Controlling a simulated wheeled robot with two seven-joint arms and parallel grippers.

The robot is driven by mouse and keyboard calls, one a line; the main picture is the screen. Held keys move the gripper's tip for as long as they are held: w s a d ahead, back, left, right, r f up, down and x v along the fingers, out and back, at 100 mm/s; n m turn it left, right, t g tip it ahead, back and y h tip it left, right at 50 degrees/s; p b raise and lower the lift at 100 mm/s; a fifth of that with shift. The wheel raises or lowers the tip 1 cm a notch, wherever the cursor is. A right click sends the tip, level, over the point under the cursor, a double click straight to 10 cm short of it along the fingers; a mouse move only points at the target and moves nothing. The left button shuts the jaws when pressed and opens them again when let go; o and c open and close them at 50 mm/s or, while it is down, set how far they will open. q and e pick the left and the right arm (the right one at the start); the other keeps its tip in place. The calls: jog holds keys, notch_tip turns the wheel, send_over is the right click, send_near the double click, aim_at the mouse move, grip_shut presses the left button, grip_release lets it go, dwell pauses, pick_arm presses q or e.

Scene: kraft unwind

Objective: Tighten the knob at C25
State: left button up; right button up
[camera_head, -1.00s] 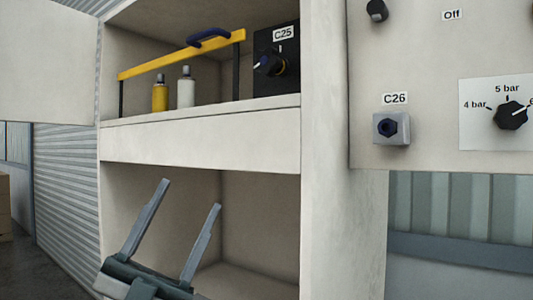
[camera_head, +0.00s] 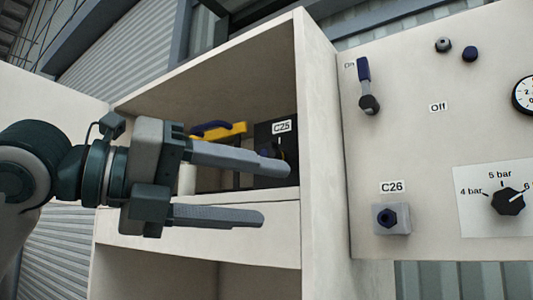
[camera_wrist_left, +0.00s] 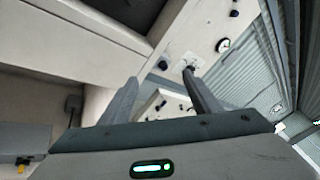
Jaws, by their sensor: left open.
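The black C25 panel (camera_head: 263,138) stands at the right end of the cabinet's upper compartment, with its white C25 label (camera_head: 282,126) in sight. The C25 knob is mostly hidden behind the upper finger of my left gripper (camera_head: 273,193) in the head view. That gripper is open and empty, its fingers pointing right across the front of the shelf. Depth between finger and knob is hard to tell. In the left wrist view, the open left gripper (camera_wrist_left: 161,80) shows with nothing between its fingers; I cannot make out C25 there. My right gripper is out of view.
A yellow bar (camera_head: 233,130) with a blue handle (camera_head: 210,129) lies left of the C25 panel. Right of the cabinet wall, the pale control panel (camera_head: 430,150) carries the C26 knob (camera_head: 387,217), a pressure dial knob (camera_head: 507,201) and a lever (camera_head: 366,88).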

pick_arm(q)
jog(key=a+r+n+t+y, duration=0.4)
jog(key=a+r+t+y, duration=0.1)
jog(key=a+r, duration=0.3)
jog(key=shift+s+r+n+t, duration=0.2)
jog(key=shift+r+n+t, duration=0.2)
jog(key=shift+t, duration=0.5)
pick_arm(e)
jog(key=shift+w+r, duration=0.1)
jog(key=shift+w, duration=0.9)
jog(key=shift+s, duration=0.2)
pick_arm(q)
jog(key=p, duration=0.3)
send_near(262, 150)
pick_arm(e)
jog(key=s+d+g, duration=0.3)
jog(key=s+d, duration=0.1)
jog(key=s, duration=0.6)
pick_arm(q)
jog(key=p+x, duration=0.5)
jog(key=x, duration=0.5)
jog(key=shift+w+d+f, duration=0.1)
jog(key=shift+w+d, duration=0.3)
jog(key=shift+w, duration=0.1)
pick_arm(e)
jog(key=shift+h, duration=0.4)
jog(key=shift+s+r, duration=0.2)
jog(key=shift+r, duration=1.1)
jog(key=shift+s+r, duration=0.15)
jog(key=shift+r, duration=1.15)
